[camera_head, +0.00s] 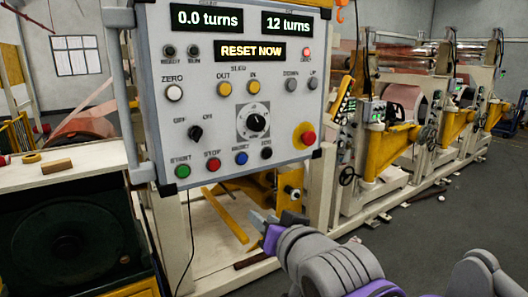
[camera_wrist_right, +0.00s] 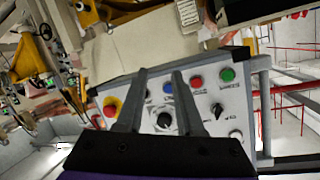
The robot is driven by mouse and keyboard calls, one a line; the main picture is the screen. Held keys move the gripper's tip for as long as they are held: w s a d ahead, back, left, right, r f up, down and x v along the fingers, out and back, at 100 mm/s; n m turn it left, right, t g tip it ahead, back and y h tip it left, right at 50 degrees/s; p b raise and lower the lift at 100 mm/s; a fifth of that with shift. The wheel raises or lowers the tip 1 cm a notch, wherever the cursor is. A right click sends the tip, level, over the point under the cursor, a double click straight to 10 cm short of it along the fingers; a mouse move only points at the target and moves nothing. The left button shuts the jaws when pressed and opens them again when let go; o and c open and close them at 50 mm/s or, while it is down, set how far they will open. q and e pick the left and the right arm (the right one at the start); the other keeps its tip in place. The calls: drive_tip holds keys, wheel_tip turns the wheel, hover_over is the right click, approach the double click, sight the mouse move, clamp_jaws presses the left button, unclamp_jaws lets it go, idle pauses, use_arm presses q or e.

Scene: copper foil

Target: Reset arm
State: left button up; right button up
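My right gripper (camera_head: 268,225) is in front of and below the lower edge of a grey control panel (camera_head: 210,110). In the right wrist view its two fingers (camera_wrist_right: 159,74) stand apart with nothing held between them. The panel (camera_wrist_right: 150,98) appears upside down behind the fingers, with its black dial (camera_wrist_right: 166,120) seen between them. I cannot tell any contact between fingers and panel. The panel displays read "0.0 turns", "12 turns" and "RESET NOW" (camera_head: 251,50). My left gripper is not in view.
The panel carries a red emergency button (camera_head: 307,138), a green button (camera_head: 182,171) and several other controls. A white bench (camera_head: 100,160) with a wooden block (camera_head: 57,166) is at left. Yellow-and-white machines (camera_head: 395,145) stand at right. Grey floor (camera_head: 430,240) lies open before them.

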drive_tip(key=s+d+f+g+h, duration=0.1)
drive_tip(key=s+d+f+h, duration=0.2)
drive_tip(key=f, duration=0.4)
drive_tip(key=s+d+f+g, duration=0.2)
drive_tip(key=d+f, duration=0.4)
drive_tip(key=f, duration=0.2)
drive_tip(key=s+d+f+g+h, duration=0.1)
drive_tip(key=s+d+f+h, duration=0.2)
drive_tip(key=f, duration=0.4)
drive_tip(key=s+d+f+g, duration=0.2)
drive_tip(key=s+d+f, duration=0.1)
drive_tip(key=s+f, duration=0.2)
drive_tip(key=s+d+f+g, duration=0.2)
drive_tip(key=s+d+f, duration=0.2)
drive_tip(key=f, duration=0.5)
drive_tip(key=s+p, duration=0.1)
drive_tip(key=s, duration=0.1)
drive_tip(key=shift+s+f, duration=0.3)
drive_tip(key=shift+f, duration=0.1)
drive_tip(key=shift+d, duration=0.1)
